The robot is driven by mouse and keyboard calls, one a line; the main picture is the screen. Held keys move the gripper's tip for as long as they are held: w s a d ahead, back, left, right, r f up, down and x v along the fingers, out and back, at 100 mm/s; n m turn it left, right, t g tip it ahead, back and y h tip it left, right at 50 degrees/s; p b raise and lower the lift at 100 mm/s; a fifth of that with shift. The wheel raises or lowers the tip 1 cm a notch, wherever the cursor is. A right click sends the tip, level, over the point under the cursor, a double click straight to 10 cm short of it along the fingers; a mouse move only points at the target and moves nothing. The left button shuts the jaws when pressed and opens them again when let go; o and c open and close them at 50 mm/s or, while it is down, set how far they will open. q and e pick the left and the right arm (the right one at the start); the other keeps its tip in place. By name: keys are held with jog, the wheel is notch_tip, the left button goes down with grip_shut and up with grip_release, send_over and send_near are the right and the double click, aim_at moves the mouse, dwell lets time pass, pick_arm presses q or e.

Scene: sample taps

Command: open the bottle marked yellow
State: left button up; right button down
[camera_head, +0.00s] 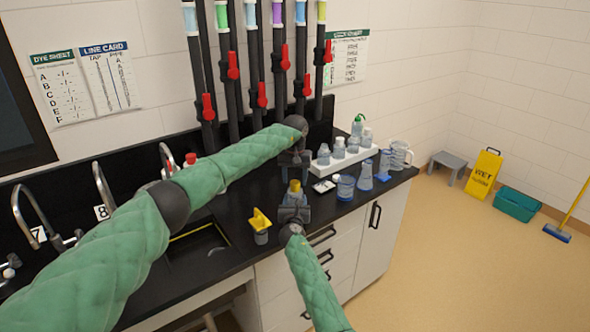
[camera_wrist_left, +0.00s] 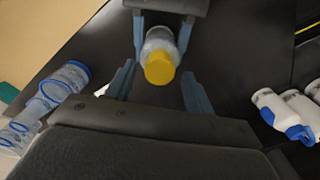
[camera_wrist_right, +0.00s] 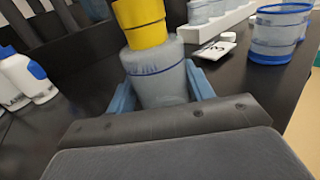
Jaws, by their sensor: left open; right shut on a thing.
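A clear bottle with a yellow cap (camera_head: 295,186) stands near the counter's front edge. My right gripper (camera_head: 293,208) is shut around its body; the right wrist view shows the clear body (camera_wrist_right: 158,75) between the fingers and the yellow cap (camera_wrist_right: 140,22) above them. My left gripper (camera_head: 293,168) is above the bottle. In the left wrist view its fingers (camera_wrist_left: 160,88) are open, one on each side of the cap (camera_wrist_left: 159,68), with a gap to it. The cap looks seated on the bottle.
A small vessel with a yellow top (camera_head: 260,222) stands left of the bottle, beside the sink (camera_head: 197,250). To the right are a numbered card (camera_head: 324,187), a clear beaker (camera_head: 345,190) and a white rack (camera_head: 340,163) of bottles. Pipes with red taps (camera_head: 233,65) rise behind.

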pick_arm(q)
jog(key=shift+f, duration=0.55)
jog(key=c, duration=1)
jog(key=n, duration=1.3)
jog(key=shift+r, duration=0.1)
jog(key=n, duration=0.8)
jog(key=shift+n, duration=0.3)
jog(key=n, duration=1.4)
jog(key=shift+w+r, duration=0.1)
pick_arm(e)
jog(key=shift+a, duration=0.1)
pick_arm(q)
jog(key=n, duration=0.5)
jog(key=shift+n, duration=0.3)
jog(key=n, duration=1.2)
jog(key=shift+n, duration=0.4)
jog(key=shift+r, duration=0.45)
